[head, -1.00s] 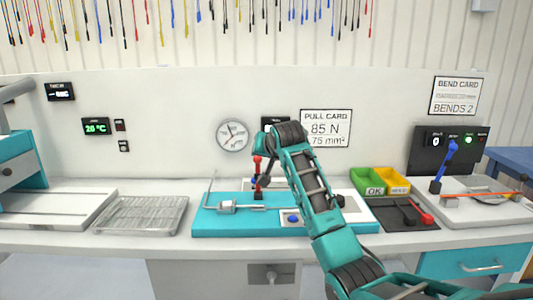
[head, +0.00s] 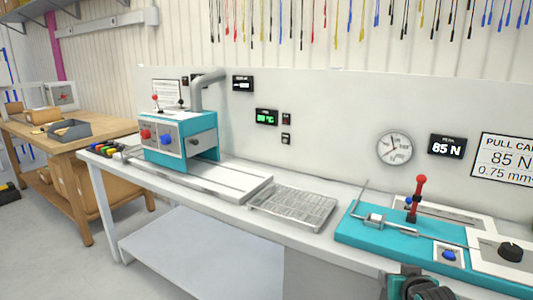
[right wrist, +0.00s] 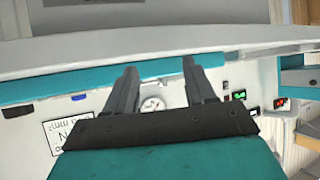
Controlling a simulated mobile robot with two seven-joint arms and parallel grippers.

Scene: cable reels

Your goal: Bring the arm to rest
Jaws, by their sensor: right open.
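My right arm (head: 415,288) shows only as a dark and teal piece at the bottom edge of the head view, in front of the teal pull tester (head: 385,237). My right gripper (right wrist: 158,70) is in the right wrist view, its two dark fingers apart with nothing between them. Past the fingers, that view shows the bench edge, a teal strip, the clock and the pull card, all upside down. My left gripper is in neither view.
A teal machine (head: 180,135) with red and blue knobs stands farther left. The tester's red-knobbed lever (head: 417,200) stands up. A wooden table (head: 75,145) is at far left, with open floor before it.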

